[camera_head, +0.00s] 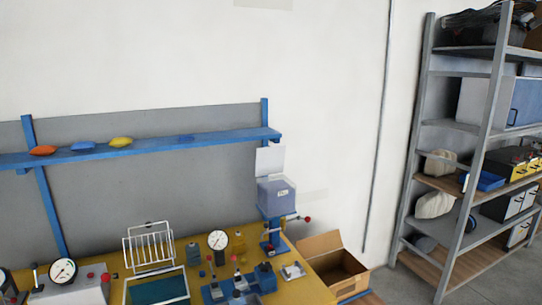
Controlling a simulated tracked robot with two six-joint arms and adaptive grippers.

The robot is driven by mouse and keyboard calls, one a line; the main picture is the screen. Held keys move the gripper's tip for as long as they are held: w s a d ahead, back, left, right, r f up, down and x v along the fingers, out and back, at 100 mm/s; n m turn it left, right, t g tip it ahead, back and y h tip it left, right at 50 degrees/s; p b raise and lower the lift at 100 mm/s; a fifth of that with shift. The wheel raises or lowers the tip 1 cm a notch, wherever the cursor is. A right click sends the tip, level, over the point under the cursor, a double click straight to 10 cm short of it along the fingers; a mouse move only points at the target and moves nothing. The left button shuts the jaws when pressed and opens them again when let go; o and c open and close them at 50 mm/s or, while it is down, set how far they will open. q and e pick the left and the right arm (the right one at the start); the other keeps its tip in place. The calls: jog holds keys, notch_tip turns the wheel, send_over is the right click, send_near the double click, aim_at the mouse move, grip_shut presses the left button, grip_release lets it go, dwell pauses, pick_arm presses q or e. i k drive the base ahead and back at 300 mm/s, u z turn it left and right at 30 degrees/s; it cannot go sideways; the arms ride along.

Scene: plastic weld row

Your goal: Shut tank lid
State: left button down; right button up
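A translucent bluish tank (276,197) with a small white label sits on a blue stand at the back right corner of the yellow bench. A pale flat lid (269,160) stands upright above the back of the tank, so the tank looks open at the top. Neither of my grippers shows in the head view.
A teal-filled tray (157,290) with an upright white wire rack (149,247) is on the yellow bench (207,262). Gauges, including a round one (217,240), and small blue fixtures stand nearby. A blue shelf (150,145) runs behind. A cardboard box (337,266) and grey rack (470,150) are right.

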aim_at(270, 160)
jog(key=k, duration=0.6)
jog(key=z, duration=0.75)
jog(key=i, duration=1.1)
jog(key=z, duration=0.85)
jog(key=i, duration=1.4)
jog(key=u, duration=0.55)
jog(key=i, duration=1.1)
jog(key=u, duration=1.1)
jog(key=i, duration=0.25)
jog(key=u, duration=0.05)
jog(key=k, duration=0.9)
jog(key=u, duration=0.15)
jog(key=i, duration=0.55)
jog(key=u, duration=0.05)
